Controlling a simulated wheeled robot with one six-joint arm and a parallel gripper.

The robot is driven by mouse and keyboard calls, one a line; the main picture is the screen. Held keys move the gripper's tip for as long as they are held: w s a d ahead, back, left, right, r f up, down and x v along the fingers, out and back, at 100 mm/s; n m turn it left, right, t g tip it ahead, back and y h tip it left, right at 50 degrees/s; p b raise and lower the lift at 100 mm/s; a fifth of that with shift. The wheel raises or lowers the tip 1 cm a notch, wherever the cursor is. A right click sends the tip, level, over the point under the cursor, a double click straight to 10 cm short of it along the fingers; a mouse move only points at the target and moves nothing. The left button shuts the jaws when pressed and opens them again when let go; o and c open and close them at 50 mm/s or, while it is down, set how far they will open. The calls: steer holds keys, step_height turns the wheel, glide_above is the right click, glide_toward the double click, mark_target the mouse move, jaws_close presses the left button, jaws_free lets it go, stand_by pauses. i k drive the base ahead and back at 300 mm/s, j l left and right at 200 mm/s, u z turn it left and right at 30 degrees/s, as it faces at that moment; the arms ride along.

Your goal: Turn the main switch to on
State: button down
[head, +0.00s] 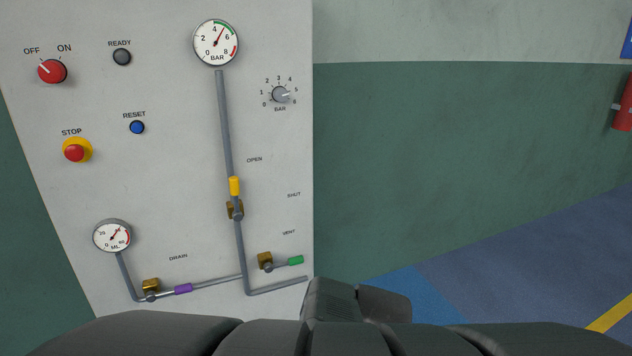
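The main switch (52,71) is a red rotary knob at the upper left of the light grey panel. Its white mark points up and left, toward the OFF label (32,51). The ON label (64,48) is to the upper right of the knob. Dark grey parts of my own arm show along the bottom edge, well below and right of the switch. My gripper's fingers cannot be seen, and nothing touches the switch.
The panel (180,180) also carries a READY lamp (122,57), a blue RESET button (137,127), a red STOP button (75,152), two gauges, a BAR dial (280,95) and pipes with valve handles. Open blue floor (520,255) lies at right.

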mark_target(53, 72)
steer(key=u, duration=1.6)
